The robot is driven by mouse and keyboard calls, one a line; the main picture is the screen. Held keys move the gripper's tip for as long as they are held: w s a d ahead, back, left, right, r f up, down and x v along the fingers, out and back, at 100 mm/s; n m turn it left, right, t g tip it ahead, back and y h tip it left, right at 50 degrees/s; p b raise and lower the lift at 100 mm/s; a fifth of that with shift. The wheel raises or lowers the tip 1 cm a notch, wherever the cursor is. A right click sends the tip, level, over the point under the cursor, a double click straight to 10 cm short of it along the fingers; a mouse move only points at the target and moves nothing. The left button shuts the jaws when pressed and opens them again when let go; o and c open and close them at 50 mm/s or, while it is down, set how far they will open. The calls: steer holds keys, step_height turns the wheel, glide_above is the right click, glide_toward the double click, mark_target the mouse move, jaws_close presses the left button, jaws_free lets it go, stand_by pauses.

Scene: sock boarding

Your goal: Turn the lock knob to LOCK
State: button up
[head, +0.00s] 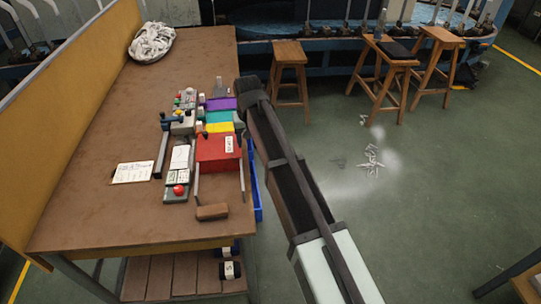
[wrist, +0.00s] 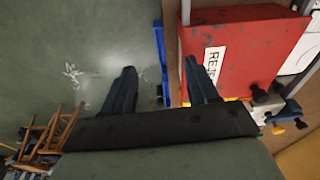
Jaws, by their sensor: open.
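The lock knob cannot be told for sure. A blue-handled fixture (head: 176,121) stands on the bench beside the coloured bins in the head view. A grey control panel with a red button (head: 178,190) lies left of the red box. My gripper (wrist: 161,84) is open and empty, with its fingers apart beside the red box. In the head view my arm covers the right edge of the bench, and the fingertips are hard to make out.
The red box (head: 217,148) has a white label; purple, teal and yellow bins stand behind it. A blue bin (head: 255,190) hangs at the bench's right edge. A white card (head: 133,172) and a sock pile (head: 152,42) lie on the bench. The bench's left side is mostly clear.

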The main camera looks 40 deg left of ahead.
steer(key=w+d+f, duration=0.3)
steer(key=d+f, duration=0.3)
steer(key=shift+w+f+m, duration=0.25)
steer(key=shift+f+m, duration=0.15)
steer(key=shift+a, duration=0.1)
stand_by(0.3)
